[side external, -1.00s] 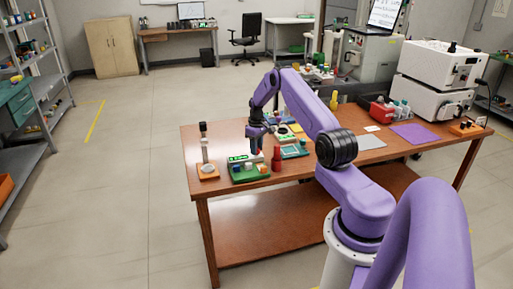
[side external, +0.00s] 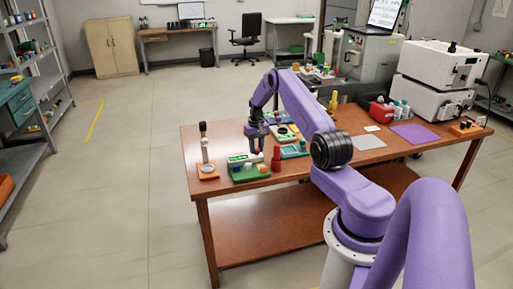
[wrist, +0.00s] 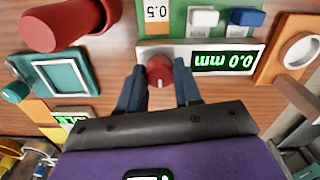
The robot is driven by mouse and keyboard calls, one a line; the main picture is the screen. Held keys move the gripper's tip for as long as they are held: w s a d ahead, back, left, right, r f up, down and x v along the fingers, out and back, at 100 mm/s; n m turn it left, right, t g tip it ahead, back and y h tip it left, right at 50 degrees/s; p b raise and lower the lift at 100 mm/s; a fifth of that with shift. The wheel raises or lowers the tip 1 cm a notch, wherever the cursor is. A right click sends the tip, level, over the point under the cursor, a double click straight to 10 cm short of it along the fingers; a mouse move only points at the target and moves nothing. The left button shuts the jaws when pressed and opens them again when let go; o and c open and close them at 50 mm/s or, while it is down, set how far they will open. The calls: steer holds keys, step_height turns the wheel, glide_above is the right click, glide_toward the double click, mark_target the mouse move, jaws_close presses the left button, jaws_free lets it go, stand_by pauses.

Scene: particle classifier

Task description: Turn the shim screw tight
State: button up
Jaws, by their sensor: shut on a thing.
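The shim screw has a round red knob (wrist: 159,70) at the edge of a pale unit beside a readout (wrist: 225,60). In the side view my gripper (side external: 258,147) points down at the front left of the table, just right of the lit readout (side external: 239,158). The knob's lower part is hidden, and its turn angle cannot be read.
A green tray (wrist: 177,18) with white and blue blocks and a 0.5 label adjoins the unit. A large red cylinder (wrist: 62,27), a teal framed device (wrist: 60,77) and an orange stand (wrist: 272,62) are close by. The wooden table (side external: 300,180) has bare room in front.

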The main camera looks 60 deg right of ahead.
mark_target(256, 148)
stand_by(0.3)
steer(key=o, duration=1)
steer(key=shift+o, duration=0.2)
step_height(256, 148, up, 18)
steer(key=shift+f, duration=0.25)
